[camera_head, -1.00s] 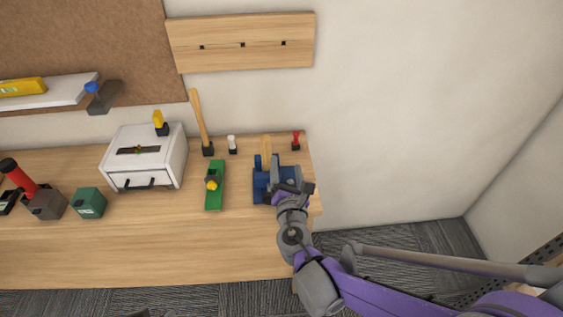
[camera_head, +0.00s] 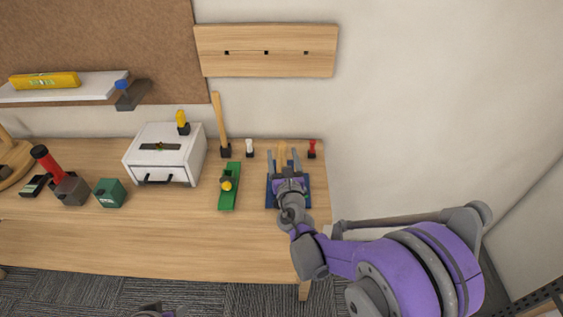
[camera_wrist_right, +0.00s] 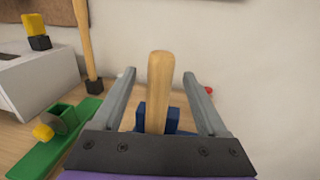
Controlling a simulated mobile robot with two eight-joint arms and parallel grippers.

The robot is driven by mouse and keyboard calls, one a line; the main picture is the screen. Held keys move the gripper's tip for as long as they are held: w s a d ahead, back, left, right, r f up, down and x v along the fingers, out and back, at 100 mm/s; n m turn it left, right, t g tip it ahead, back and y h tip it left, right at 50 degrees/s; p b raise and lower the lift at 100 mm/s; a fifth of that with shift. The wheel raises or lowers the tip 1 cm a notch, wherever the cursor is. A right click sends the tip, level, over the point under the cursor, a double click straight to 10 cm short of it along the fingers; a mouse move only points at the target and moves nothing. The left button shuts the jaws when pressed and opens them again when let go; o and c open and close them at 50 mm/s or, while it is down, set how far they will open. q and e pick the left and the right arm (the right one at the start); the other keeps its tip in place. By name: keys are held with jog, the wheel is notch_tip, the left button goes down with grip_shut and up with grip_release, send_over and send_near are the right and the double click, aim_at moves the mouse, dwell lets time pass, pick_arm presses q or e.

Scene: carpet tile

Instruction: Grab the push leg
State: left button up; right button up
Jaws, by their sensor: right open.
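A light wooden leg (camera_head: 282,154) stands in a blue holder (camera_head: 271,198) near the right end of the workbench. In the right wrist view the wooden leg (camera_wrist_right: 160,85) rises upright between two grey fingers, with part of the blue holder (camera_wrist_right: 172,115) behind and below it. My right gripper (camera_head: 283,160) is open, one finger on each side of the leg, with visible gaps on both sides. My gripper and wrist hide much of the holder.
A green block tool (camera_head: 229,190) lies left of the holder. A tall wooden handle (camera_head: 220,120), a white-handled tool (camera_head: 249,147) and a red-handled tool (camera_head: 312,147) stand at the back. A white drawer box (camera_head: 165,155) is farther left. The bench front (camera_head: 170,240) is clear.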

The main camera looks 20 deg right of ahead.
jog(key=shift+w+d, duration=0.1)
jog(key=shift+w, duration=1.05)
jog(key=shift+s, duration=0.15)
jog(key=shift+c, duration=0.2)
grip_shut()
